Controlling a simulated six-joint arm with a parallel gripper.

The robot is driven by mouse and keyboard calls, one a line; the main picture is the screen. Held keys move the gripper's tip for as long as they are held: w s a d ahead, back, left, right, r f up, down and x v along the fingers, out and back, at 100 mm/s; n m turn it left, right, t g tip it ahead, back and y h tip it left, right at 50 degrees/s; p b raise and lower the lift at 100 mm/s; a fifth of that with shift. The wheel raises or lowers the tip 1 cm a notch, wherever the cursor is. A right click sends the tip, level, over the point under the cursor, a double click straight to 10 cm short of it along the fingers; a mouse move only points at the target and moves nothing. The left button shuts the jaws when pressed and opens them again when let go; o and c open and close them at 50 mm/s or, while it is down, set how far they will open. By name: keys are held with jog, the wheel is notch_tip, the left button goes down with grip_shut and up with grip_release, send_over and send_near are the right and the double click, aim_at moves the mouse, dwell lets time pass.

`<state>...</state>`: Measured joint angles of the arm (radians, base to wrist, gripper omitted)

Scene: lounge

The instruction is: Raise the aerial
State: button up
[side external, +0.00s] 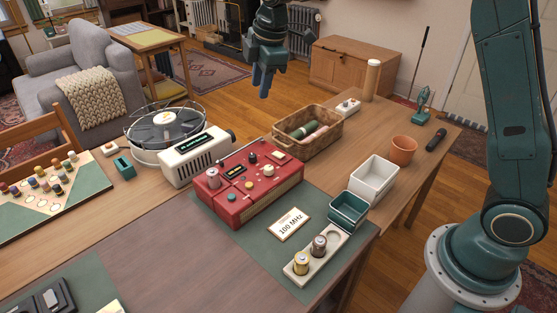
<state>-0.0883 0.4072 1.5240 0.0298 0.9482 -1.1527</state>
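A red radio-like box (232,202) with knobs, buttons and a small dark display sits on the green mat in the middle of the table. My gripper (259,88) hangs in the air, pointing down, above and behind the red box. It touches nothing that I can see. Its fingers are seen at an angle, so the gap between them is unclear. A card reading "100 MHz" (289,225) lies on the mat in front of the box.
A cream device (190,165) and a round turntable-like unit (165,128) stand left of the box. A wicker basket (330,135) holding a green cylinder is behind it. White (374,180) and green (348,210) bins and a tray with two cylinders (315,255) are right.

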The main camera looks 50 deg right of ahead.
aim_at(233, 153)
jog(key=w+a+f+n, duration=0.2)
jog(key=w+f+n, duration=0.2)
jog(key=w+f, duration=0.4)
jog(key=shift+f+g, duration=0.4)
jog(key=shift+f, duration=0.35)
jog(key=shift+a+f, duration=0.1)
jog(key=f, duration=0.4)
jog(key=w+f, duration=0.1)
jog(key=f, duration=0.4)
jog(key=w+f, duration=0.1)
jog(key=f, duration=0.3)
jog(key=shift+w+f, duration=0.15)
jog(key=shift+w, duration=0.1)
grip_shut()
